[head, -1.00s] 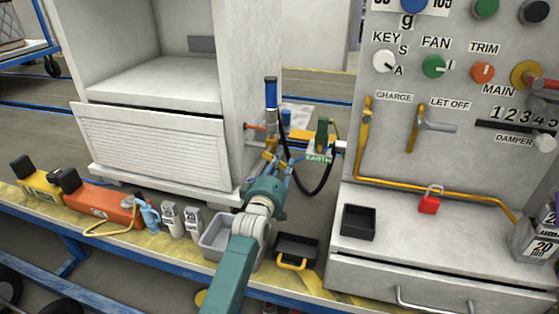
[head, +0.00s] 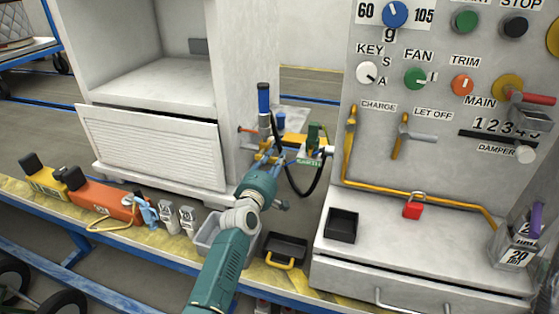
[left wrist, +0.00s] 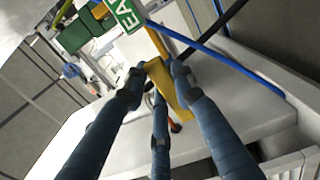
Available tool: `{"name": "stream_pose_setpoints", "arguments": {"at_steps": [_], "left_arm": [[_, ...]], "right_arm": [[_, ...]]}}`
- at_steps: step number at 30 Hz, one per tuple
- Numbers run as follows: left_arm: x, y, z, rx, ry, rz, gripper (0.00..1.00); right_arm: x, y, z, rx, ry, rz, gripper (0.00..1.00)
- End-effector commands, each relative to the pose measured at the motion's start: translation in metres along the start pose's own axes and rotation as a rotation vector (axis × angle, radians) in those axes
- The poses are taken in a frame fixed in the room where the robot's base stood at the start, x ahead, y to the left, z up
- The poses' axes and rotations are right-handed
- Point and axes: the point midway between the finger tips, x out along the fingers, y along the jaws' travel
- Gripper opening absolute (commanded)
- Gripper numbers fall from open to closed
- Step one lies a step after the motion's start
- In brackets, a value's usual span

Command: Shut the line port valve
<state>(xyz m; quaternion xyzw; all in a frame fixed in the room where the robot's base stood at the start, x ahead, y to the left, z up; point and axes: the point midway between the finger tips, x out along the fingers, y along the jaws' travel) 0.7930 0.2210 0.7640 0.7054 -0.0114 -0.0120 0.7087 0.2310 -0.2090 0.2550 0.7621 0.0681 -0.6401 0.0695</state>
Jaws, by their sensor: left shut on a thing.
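My left gripper (head: 265,160) is at the pipe fittings between the white cabinet and the grey panel. In the left wrist view its dark blue fingers (left wrist: 158,80) are shut around a yellow lever-like handle (left wrist: 168,88), which seems to be the line port valve's handle. In the head view the fingers partly hide this handle, so its exact angle is hard to tell. An upright blue-topped cylinder (head: 264,100) with a black hose (head: 296,185) stands just behind the gripper. A green EARTH label (head: 309,162) is to the right. My right gripper is not in view.
The grey panel (head: 430,170) carries knobs and the CHARGE and LET OFF valves. A red padlock (head: 412,210) and a black tray (head: 341,225) are on its ledge. The white cabinet (head: 150,145) stands close on the left. Boxes and small tools line the bench's front edge.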

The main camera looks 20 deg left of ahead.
Motion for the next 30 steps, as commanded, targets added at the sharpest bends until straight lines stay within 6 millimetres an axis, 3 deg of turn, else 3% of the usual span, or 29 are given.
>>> {"name": "stream_pose_setpoints", "arguments": {"at_steps": [11,12,15,25,30], "left_arm": [[0.000,0.000,0.000,-0.018,-0.001,-0.001,0.00],[0.000,0.000,0.000,-0.018,-0.001,-0.001,0.31],[0.000,0.000,0.000,-0.016,-0.001,-0.001,0.46],[-0.003,0.000,0.000,-0.012,-0.001,0.000,0.46],[-0.022,-0.001,0.001,-0.013,-0.001,-0.001,0.46]], "right_arm": [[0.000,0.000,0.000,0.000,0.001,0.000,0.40],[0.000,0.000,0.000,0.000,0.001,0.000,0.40],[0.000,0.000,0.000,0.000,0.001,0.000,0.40],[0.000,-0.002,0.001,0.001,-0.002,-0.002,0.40],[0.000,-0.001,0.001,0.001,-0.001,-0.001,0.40]]}}
